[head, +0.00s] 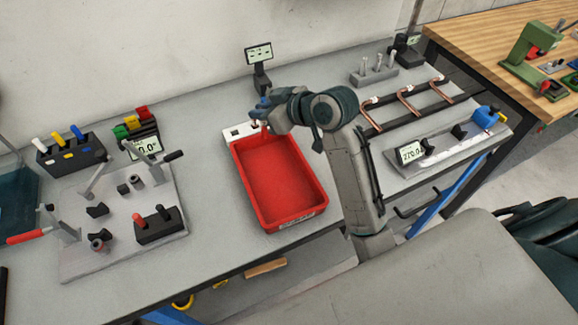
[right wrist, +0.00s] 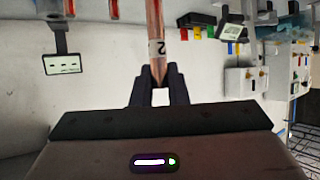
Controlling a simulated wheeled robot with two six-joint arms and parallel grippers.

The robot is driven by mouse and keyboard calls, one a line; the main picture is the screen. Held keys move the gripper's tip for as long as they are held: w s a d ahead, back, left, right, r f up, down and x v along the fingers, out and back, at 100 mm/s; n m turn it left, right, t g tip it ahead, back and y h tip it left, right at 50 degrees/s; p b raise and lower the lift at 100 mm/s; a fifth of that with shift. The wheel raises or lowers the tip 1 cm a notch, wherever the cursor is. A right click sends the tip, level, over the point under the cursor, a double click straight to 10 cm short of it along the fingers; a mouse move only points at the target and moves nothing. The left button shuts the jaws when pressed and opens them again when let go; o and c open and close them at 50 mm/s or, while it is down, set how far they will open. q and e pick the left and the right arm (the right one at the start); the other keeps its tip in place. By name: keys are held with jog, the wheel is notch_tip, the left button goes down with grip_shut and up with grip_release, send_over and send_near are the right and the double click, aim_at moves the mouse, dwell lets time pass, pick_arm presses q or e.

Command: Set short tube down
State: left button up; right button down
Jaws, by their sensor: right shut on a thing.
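My right gripper (head: 262,110) is over the far end of the red bin (head: 275,175) in the head view. In the right wrist view its two fingers (right wrist: 159,88) are shut on a copper tube (right wrist: 154,25), the short tube, which runs up out of the picture. My left gripper is not in view.
A white block (head: 236,133) sits at the bin's far left corner. A small display (head: 259,54) stands behind. A bending jig (head: 120,215) lies left. Copper tubes (head: 408,102) rest on a rack at right, behind a fixture reading 270.0 (head: 411,152). The bin's visible floor is bare.

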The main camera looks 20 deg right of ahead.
aim_at(264, 138)
notch_tip(264, 138, down, 5)
jog(key=shift+a+f+p, duration=0.1)
jog(key=shift+f+p, duration=0.1)
jog(key=shift+p, duration=0.35)
notch_tip(264, 138, down, 4)
jog(key=shift+r+p, duration=0.1)
jog(key=shift+p, duration=0.35)
jog(key=shift+f, duration=0.3)
jog(key=c, duration=1.4)
grip_release()
jog(key=shift+c, duration=0.2)
